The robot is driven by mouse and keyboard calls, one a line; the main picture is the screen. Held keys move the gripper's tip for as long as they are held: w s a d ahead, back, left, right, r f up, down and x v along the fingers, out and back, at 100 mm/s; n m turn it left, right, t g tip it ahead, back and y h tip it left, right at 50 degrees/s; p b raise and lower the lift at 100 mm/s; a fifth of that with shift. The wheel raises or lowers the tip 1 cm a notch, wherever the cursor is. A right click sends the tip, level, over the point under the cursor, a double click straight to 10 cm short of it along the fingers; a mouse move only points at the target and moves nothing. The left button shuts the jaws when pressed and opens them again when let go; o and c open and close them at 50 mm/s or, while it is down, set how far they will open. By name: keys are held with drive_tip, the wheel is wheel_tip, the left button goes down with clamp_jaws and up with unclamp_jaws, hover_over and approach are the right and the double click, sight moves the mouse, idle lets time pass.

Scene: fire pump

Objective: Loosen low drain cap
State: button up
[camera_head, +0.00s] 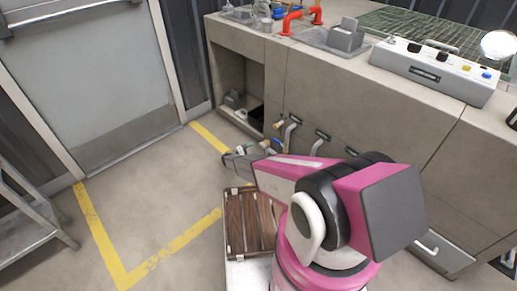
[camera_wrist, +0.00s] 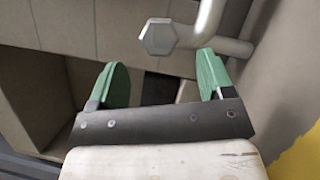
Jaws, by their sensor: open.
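A grey hexagonal cap (camera_wrist: 158,37) sits on the end of a pale bent pipe (camera_wrist: 232,46) in the wrist view. My gripper (camera_wrist: 160,60) is open, with its two green fingers apart and nothing held between them. The cap shows just past the fingertips, between them across the picture and a little above them; I cannot tell the exact gap. In the head view my gripper (camera_head: 238,155) is low in front of the cabinet, by the pipe outlets. The hexagonal cap cannot be made out there.
A pale pipe outlet (camera_head: 290,130) and another bent pipe (camera_head: 317,146) stick out of the cabinet front (camera_head: 300,90). A brown slatted board (camera_head: 250,222) lies near my arm. Yellow-lined floor (camera_head: 150,220) is open to the left.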

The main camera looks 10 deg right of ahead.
drive_tip(key=shift+v, duration=1.95)
